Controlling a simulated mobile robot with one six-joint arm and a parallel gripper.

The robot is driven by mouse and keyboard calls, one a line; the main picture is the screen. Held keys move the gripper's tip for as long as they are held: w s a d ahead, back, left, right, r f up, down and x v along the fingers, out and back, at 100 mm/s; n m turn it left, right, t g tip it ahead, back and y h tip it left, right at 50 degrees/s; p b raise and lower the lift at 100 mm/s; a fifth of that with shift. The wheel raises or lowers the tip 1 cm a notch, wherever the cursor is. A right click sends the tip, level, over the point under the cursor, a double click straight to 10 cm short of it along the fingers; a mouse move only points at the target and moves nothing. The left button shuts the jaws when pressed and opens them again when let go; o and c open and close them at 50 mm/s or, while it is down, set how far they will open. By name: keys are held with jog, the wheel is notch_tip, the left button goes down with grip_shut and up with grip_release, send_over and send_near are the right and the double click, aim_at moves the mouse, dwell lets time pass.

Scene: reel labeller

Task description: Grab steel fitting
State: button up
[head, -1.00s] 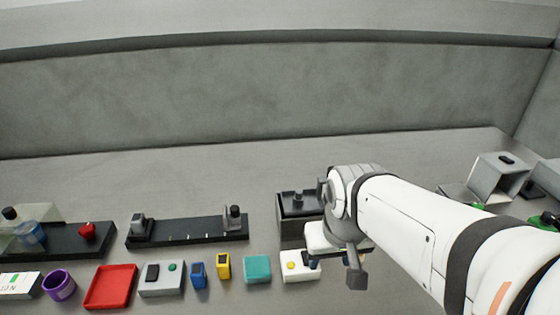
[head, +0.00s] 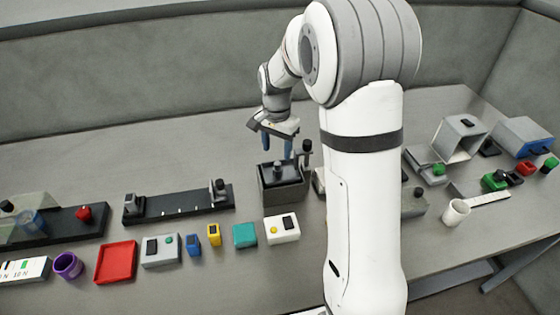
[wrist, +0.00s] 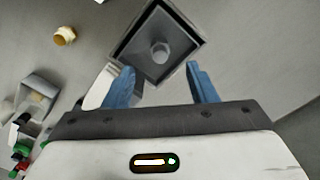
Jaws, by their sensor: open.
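A small round grey fitting (wrist: 160,50) stands inside a dark open-topped square box (wrist: 128,43) in the wrist view; it looks like the steel fitting. In the head view the dark box (head: 283,196) stands in the middle of the table, with a small dark post (head: 278,171) showing at its top. My gripper (head: 277,148) is above the box, its blue fingers pointing down. In the wrist view the gripper (wrist: 160,75) is open and empty, with the fitting ahead of the gap between its fingers, not touched.
A black post (head: 306,146) rises close to the box's right side. A white button box (head: 282,231) and a teal block (head: 244,236) stand in front. A black rail (head: 180,206) lies left. A tan piece (wrist: 64,35) lies apart in the wrist view.

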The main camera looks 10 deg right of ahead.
aim_at(278, 163)
jog(key=shift+w+f, duration=0.25)
jog(key=shift+f, duration=0.35)
notch_tip(278, 163, down, 7)
jog(key=shift+s+d+r+p, duration=0.1)
jog(key=shift+p, duration=1)
jog(key=shift+c, duration=0.4)
jog(key=c, duration=1)
